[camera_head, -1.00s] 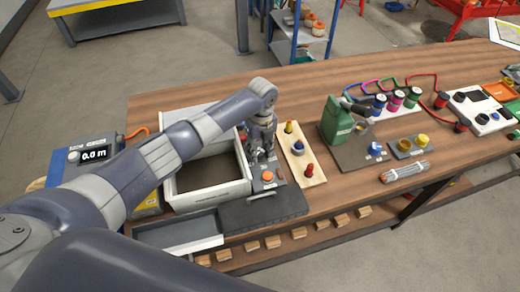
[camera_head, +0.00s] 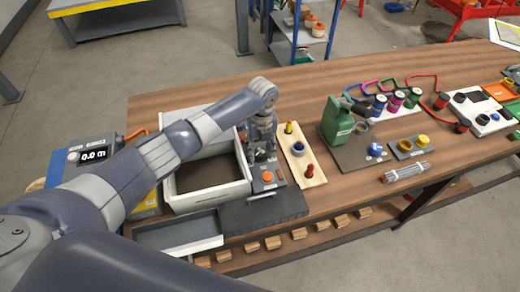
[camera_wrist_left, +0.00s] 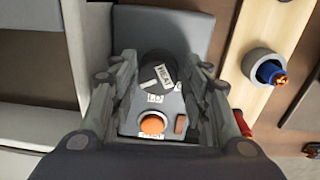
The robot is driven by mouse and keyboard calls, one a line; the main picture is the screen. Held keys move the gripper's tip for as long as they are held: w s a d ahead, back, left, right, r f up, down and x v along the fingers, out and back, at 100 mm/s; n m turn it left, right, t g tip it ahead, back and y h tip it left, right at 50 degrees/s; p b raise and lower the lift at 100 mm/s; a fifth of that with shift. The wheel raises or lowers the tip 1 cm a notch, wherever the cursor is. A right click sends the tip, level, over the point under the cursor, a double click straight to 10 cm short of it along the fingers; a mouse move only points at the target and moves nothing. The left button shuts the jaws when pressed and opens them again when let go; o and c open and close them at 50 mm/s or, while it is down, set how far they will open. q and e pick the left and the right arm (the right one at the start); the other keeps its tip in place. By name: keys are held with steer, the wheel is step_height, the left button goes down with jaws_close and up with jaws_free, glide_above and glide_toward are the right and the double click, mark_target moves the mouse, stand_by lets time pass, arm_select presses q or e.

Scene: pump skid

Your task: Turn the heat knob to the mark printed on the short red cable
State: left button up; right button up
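The heat knob (camera_wrist_left: 158,68) is dark and round, with a HEAT label beside it, on a grey control box (camera_wrist_left: 168,118). The box also has an orange button (camera_wrist_left: 152,124). My left gripper (camera_head: 262,152) is over this box in the head view. In the left wrist view its fingers (camera_wrist_left: 164,72) stand open on either side of the knob, and I see no clear contact. The knob's pointer setting is too small to read. A red cable (camera_head: 424,76) arches at the back right among other coloured cables; its printed mark is not legible. My right gripper is not in view.
A white open box (camera_head: 210,200) stands left of the control box. A wooden strip with pegs (camera_head: 304,164) stands close on its right.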

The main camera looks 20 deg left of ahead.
mark_target(261, 152)
arm_select(q)
steer(key=shift+s, duration=0.1)
step_height(261, 152, up, 12)
stand_by(0.7)
steer(key=shift+d+f, duration=0.1)
steer(key=shift+d, duration=0.05)
